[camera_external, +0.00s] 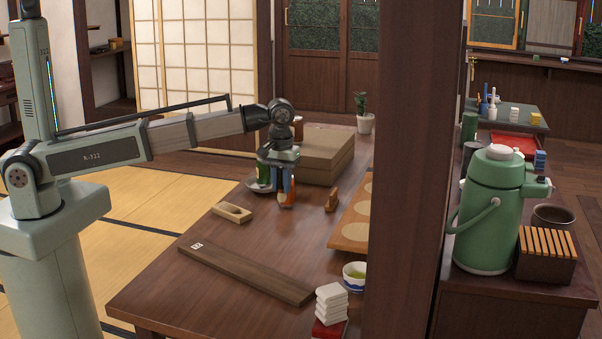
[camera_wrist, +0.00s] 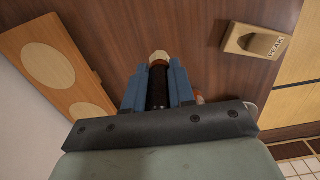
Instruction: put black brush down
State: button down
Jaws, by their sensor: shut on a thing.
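My gripper (camera_external: 285,198) hangs over the middle of the dark wooden table, fingers pointing down. In the wrist view its two blue fingers (camera_wrist: 158,92) are shut on the black brush (camera_wrist: 158,84), which lies between them. The brush has a dark shaft and a cream tip (camera_wrist: 159,57) that reaches past the fingers. In the external view the fingers mostly hide the brush. I cannot tell whether its tip touches the table.
A small wooden tray (camera_external: 221,212) lies left of my gripper. A plate (camera_external: 252,186) with a green item is behind it. A long dark plank (camera_external: 245,274) lies in front.

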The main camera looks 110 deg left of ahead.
jog(key=w+a, duration=0.3)
jog(key=a, duration=0.9)
jog(key=w+a+m, duration=0.1)
jog(key=w+a, duration=0.2)
jog(key=a, duration=1)
jog(key=w+a, duration=0.3)
jog(key=a, duration=0.9)
jog(key=shift+w+f, duration=0.15)
jog(key=shift+f, duration=4.8)
jog(key=shift+f, duration=0.1)
jog(key=c, duration=0.9)
grip_release()
jog(key=shift+c, duration=0.2)
notch_tip(320, 180, up, 12)
